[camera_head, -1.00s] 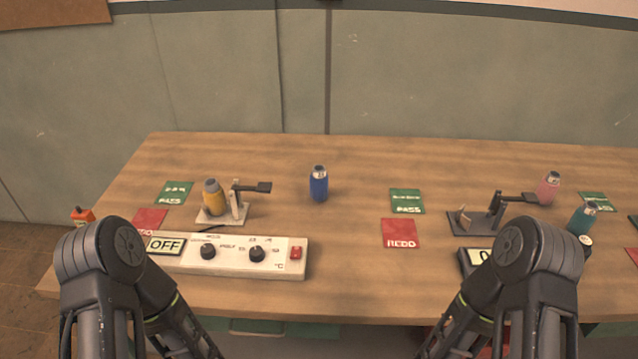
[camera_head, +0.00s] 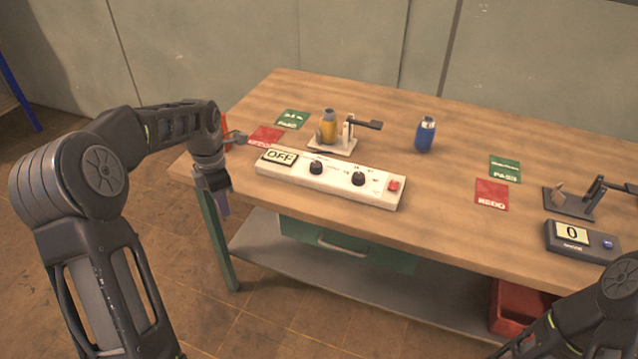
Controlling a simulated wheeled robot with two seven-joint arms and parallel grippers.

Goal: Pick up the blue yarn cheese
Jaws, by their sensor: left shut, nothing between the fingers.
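The blue yarn cheese (camera_head: 425,134) is a small blue cylinder with a pale grey top. It stands upright toward the back middle of the wooden table (camera_head: 440,210), touching nothing. My left gripper (camera_head: 224,207) hangs off the table's left front corner, pointing down, shut and empty, well to the left of the blue cheese. My right arm shows only in part at the bottom right corner, and its gripper is out of view.
A yellow cheese (camera_head: 328,127) sits on a stand with a black lever. The white control box (camera_head: 335,179) reads OFF. Green PASS (camera_head: 505,169) and red REDO (camera_head: 491,194) cards lie flat. A display (camera_head: 580,240) reads 0. A red bin (camera_head: 517,306) is below.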

